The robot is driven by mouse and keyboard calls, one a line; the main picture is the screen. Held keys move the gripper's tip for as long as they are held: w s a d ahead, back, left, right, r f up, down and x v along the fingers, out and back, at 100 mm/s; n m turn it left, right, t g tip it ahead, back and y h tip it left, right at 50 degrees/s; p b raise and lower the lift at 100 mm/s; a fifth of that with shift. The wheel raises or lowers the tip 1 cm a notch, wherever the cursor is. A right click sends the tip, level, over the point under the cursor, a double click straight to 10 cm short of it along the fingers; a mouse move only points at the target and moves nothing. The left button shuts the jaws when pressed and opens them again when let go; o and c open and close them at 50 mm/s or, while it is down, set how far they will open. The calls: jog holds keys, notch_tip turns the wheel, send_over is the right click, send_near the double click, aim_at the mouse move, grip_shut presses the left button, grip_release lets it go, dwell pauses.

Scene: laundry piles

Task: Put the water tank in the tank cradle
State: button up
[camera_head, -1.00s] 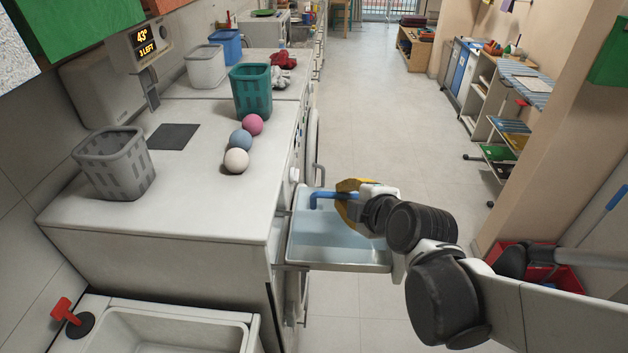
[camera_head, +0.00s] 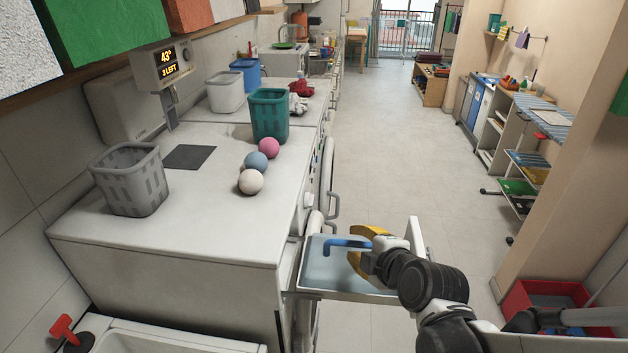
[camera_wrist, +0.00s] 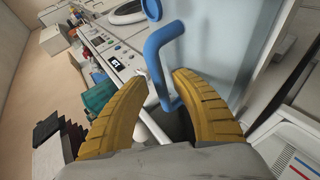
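The water tank (camera_head: 328,278) is a flat, pale blue box with a bent blue handle (camera_head: 345,243) on top. It sits in the pulled-out, thin-rimmed tray (camera_head: 340,294) at the front of the white machine. In the wrist view the tank's pale blue face (camera_wrist: 222,45) fills the upper right. My gripper (camera_head: 368,238) has yellow fingers and is at the right end of the handle. In the wrist view the fingers (camera_wrist: 160,77) stand apart with the handle (camera_wrist: 168,62) between them, nearer the right finger. I cannot tell which part is the tank cradle.
A grey basket (camera_head: 130,180), three balls (camera_head: 255,162) and a teal basket (camera_head: 269,115) stand on the machine top. A sink (camera_head: 165,340) is at the lower left. A red bin (camera_head: 545,298) stands at the right. The aisle floor (camera_head: 400,150) is clear.

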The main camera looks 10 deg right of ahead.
jog(key=shift+r, duration=0.2)
jog(key=p+v, duration=0.3)
jog(key=v, duration=0.3)
jog(key=shift+s+r+p, duration=0.15)
jog(key=shift+p, duration=0.25)
jog(key=shift+s+r, duration=0.2)
jog(key=shift+s, duration=0.25)
jog(key=m, duration=0.1)
jog(key=m+g, duration=0.1)
jog(key=m, duration=0.1)
jog(key=shift+s+a, duration=0.25)
jog(key=shift+a, duration=0.15)
jog(key=s+r+m+g+h, duration=0.1)
jog(key=s+r+m+g, duration=0.2)
jog(key=m, duration=1)
jog(key=s, duration=0.3)
jog(key=shift+r+g+h, duration=0.2)
jog(key=shift+g+h, duration=0.1)
jog(key=shift+g, duration=0.1)
